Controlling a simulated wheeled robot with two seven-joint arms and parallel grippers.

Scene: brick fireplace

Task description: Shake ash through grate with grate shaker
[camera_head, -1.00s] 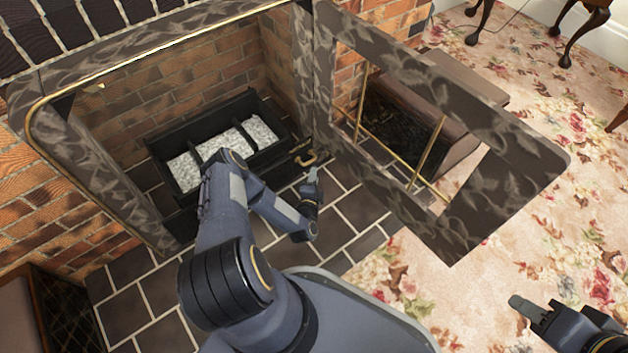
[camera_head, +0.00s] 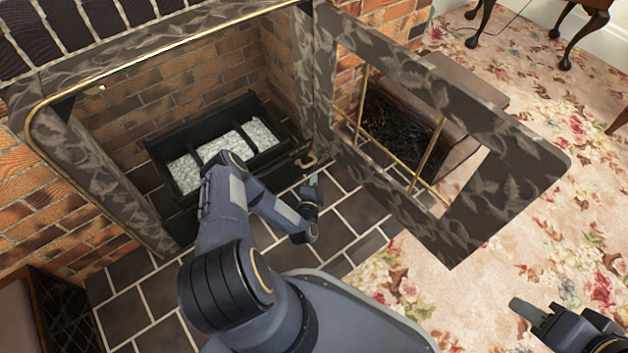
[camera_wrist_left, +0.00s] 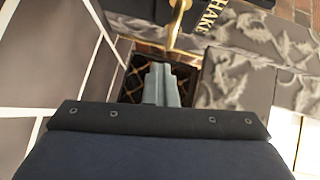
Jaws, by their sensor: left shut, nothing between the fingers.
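The black grate (camera_head: 277,148) sits inside the brick fireplace, with pale grey ash (camera_head: 220,147) in its compartments. A brass handle (camera_head: 306,161), apparently the grate shaker, sticks out at its front right corner. In the left wrist view the brass handle (camera_wrist_left: 178,28) curves down beside a black part with the letters "HAKE" (camera_wrist_left: 220,22). My left gripper (camera_head: 314,180) is shut and empty, just in front of the handle. In the wrist view its fingertips (camera_wrist_left: 160,72) lie just below the handle; I cannot tell whether they touch. My right gripper (camera_head: 518,306) is over the carpet, away from the fireplace.
The dark tiled hearth (camera_head: 345,205) is clear in front. A brown box-like piece (camera_head: 470,80) stands behind the door. Flowered carpet (camera_head: 400,290) lies to the right.

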